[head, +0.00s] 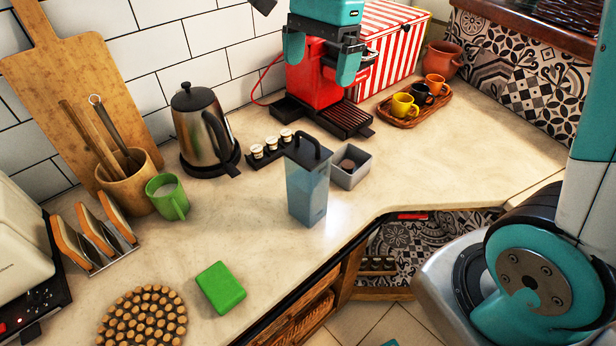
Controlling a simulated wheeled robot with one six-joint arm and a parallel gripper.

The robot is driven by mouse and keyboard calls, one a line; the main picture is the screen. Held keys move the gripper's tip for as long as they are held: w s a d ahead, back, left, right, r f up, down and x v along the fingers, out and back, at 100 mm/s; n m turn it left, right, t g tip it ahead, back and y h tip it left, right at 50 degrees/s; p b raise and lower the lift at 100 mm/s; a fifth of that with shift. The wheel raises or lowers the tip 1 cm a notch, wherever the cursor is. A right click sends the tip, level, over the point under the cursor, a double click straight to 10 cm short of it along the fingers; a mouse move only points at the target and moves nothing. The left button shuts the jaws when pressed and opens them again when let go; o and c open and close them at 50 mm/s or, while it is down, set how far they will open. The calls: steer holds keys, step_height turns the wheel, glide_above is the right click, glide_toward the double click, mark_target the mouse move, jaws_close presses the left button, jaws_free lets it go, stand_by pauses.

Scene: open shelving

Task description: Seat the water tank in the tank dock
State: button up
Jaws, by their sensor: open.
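The water tank (307,190) is a clear bluish box with a black top and an arched black handle. It stands upright on the counter, in front of a row of capsules. My gripper (320,62) is at the top centre, with two teal fingers pointing down, apart and empty. It hangs in front of the red coffee machine (308,82), farther back than the tank, and hides part of the machine. A low black base (284,110) sticks out at the machine's left; I cannot tell for certain whether it is the tank dock.
A grey bin (350,168) stands close right of the tank, and a kettle (203,130) to its left. A green mug (168,197), green sponge (220,287) and tray of cups (412,108) are around. The counter's front edge is near the tank.

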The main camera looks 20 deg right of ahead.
steer(key=p, duration=0.1)
glide_above(307, 152)
steer(key=f, duration=0.7)
steer(key=d+f, duration=0.1)
steer(key=f, duration=0.2)
steer(key=shift+w+f, duration=0.15)
steer(key=shift+f, duration=0.1)
steer(key=shift+s+a+f+p, duration=0.15)
steer(key=shift+f+p, duration=0.15)
steer(key=shift+f, duration=0.55)
steer(key=shift+a+f+p, duration=0.2)
steer(key=shift+f+p, duration=0.1)
steer(key=shift+f, duration=0.6)
steer(key=shift+s+a+f+p, duration=0.15)
steer(key=shift+f+p, duration=0.15)
steer(key=shift+f, duration=0.55)
steer(key=shift+w, duration=0.15)
steer(key=c, duration=1.7)
steer(key=shift+o, duration=0.2)
